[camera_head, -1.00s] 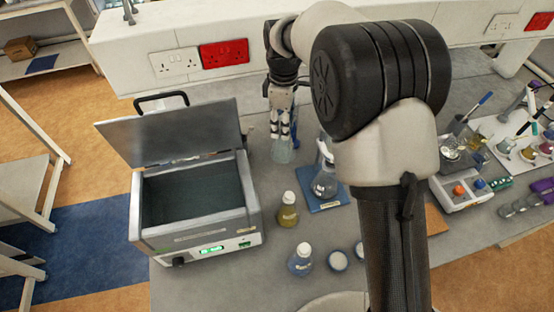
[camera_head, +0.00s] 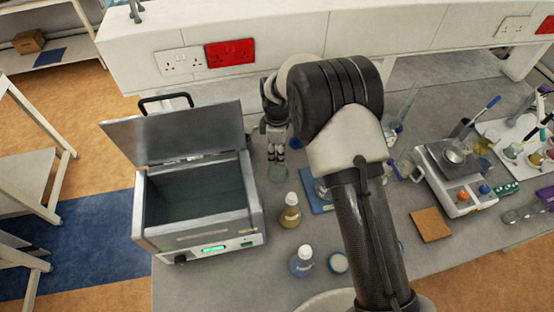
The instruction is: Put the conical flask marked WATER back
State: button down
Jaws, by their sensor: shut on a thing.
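My gripper (camera_head: 276,153) points down at the back of the bench, just right of the open lidded bath. It is shut on a clear, faintly bluish glass vessel (camera_head: 278,173), which looks like a conical flask. Its label does not show, so I cannot read WATER on it. I cannot tell whether its base touches the bench. A flask with yellow liquid (camera_head: 290,213) stands in front of it. A flask with bluish liquid (camera_head: 302,262) stands nearer the front edge. Their labels are too small to read.
The open metal bath (camera_head: 195,225) is close on the left, its lid raised. A blue mat (camera_head: 318,196) lies right of my gripper, partly behind my arm. A round dish (camera_head: 338,263), a brown mat (camera_head: 432,224) and a balance (camera_head: 470,200) lie further right or forward.

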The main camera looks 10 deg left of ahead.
notch_tip(320, 180, down, 4)
jog(key=shift+r, duration=0.25)
jog(key=shift+f, duration=0.4)
jog(key=shift+f, duration=0.1)
jog(key=c, duration=1.2)
grip_release()
